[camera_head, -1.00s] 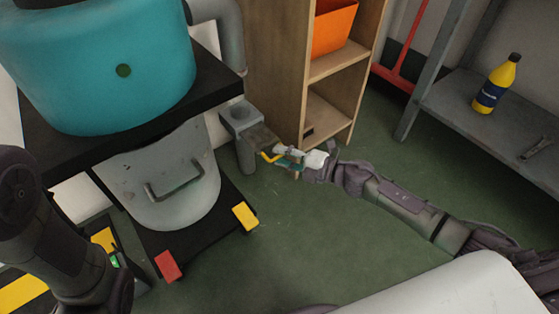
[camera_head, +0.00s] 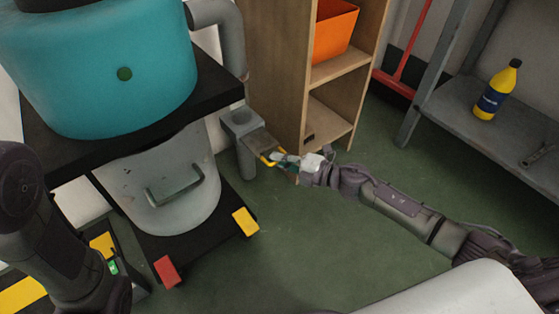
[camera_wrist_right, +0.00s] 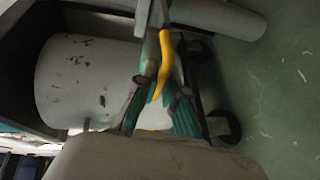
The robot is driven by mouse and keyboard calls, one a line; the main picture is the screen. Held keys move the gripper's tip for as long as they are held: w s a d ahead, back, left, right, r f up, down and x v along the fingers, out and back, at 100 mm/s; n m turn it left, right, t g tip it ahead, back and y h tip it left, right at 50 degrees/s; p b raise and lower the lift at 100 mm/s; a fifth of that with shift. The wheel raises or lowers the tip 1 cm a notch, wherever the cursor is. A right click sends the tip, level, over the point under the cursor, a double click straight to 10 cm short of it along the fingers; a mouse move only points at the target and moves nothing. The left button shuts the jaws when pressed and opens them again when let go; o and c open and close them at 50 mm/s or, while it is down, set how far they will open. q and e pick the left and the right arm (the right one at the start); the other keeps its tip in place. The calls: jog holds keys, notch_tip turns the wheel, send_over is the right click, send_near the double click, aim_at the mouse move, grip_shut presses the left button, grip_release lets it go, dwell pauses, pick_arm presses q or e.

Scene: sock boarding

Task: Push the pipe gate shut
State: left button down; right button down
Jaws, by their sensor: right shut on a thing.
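The pipe gate is a flat, brownish-grey plate (camera_head: 258,140) at the side of the grey pipe fitting (camera_head: 241,121) in the head view. It has a yellow handle (camera_head: 269,158), which also shows in the right wrist view (camera_wrist_right: 166,62). My right gripper (camera_head: 279,159) is shut on the yellow handle, its teal fingers on either side of it in the right wrist view (camera_wrist_right: 157,85). The gate plate sticks out partly from the fitting toward the gripper. My left arm is at the left edge of the head view; its gripper is not visible.
A teal tank (camera_head: 105,70) stands on a black frame above a grey bucket (camera_head: 165,185). A wooden shelf (camera_head: 275,80) with an orange bin (camera_head: 334,32) stands behind the gate. Green floor (camera_head: 310,235) is clear in front. A yellow bottle (camera_head: 497,90) sits on a grey bench.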

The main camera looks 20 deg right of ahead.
aim_at(269, 145)
jog(key=w, duration=0.2)
jog(key=w+a, duration=0.1)
jog(key=w, duration=0.3)
jog(key=shift+a, duration=0.4)
jog(key=shift+w+a, duration=0.1)
jog(key=shift+w, duration=0.25)
jog(key=shift+w+r, duration=0.1)
jog(key=c, duration=1.2)
grip_release()
jog(key=shift+c, duration=0.2)
jog(key=shift+w+a, duration=0.1)
